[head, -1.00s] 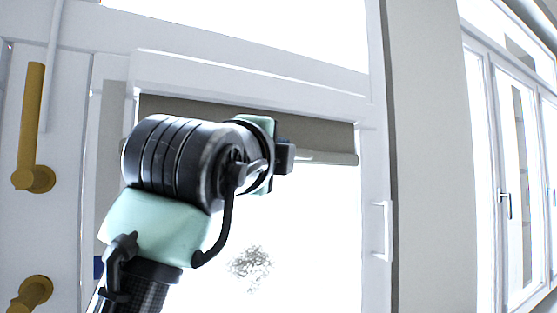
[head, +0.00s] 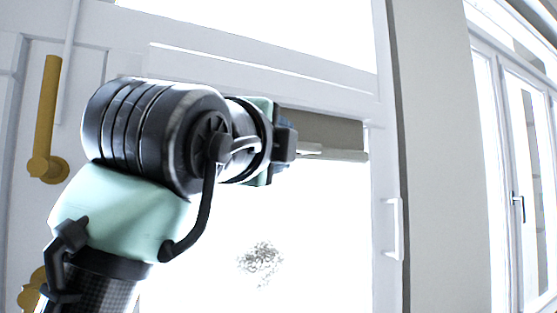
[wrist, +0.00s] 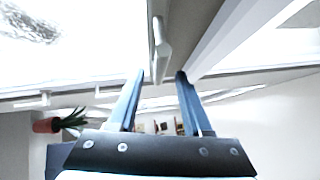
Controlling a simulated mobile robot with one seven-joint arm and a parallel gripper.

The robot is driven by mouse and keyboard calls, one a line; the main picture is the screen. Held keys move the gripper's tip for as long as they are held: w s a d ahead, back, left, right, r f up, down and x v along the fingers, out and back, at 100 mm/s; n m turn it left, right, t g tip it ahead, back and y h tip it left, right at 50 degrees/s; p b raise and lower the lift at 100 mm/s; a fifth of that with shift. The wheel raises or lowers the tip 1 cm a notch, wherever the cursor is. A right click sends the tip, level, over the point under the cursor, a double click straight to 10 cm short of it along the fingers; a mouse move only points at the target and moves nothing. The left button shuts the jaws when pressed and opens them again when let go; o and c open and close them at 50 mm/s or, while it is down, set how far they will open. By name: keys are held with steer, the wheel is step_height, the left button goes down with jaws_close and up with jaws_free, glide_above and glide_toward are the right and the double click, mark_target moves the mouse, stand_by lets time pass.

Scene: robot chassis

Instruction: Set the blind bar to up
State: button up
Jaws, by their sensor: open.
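The blind bar (head: 340,155) is a pale horizontal bar along the bottom edge of a short grey-brown blind (head: 325,130) at the top of the window. Its left part is hidden behind my arm in the head view. In the wrist view the blind bar (wrist: 159,32) runs up the picture, just beyond the gap between my fingertips. My gripper (wrist: 160,74) is open with nothing visibly held. I cannot tell whether a finger touches the bar. In the head view my gripper is mostly hidden behind my wrist, at the bar's height.
A white window frame (head: 385,165) with a white handle (head: 393,228) stands to the right of the blind. A gold handle (head: 45,125) is on the white panel at left. A potted plant (wrist: 62,123) shows at lower left in the wrist view. Bright glass lies below the blind.

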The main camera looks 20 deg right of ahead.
steer(key=b+v, duration=0.4)
steer(key=v, duration=0.5)
steer(key=shift+s+a, duration=0.1)
steer(key=shift+s, duration=0.05)
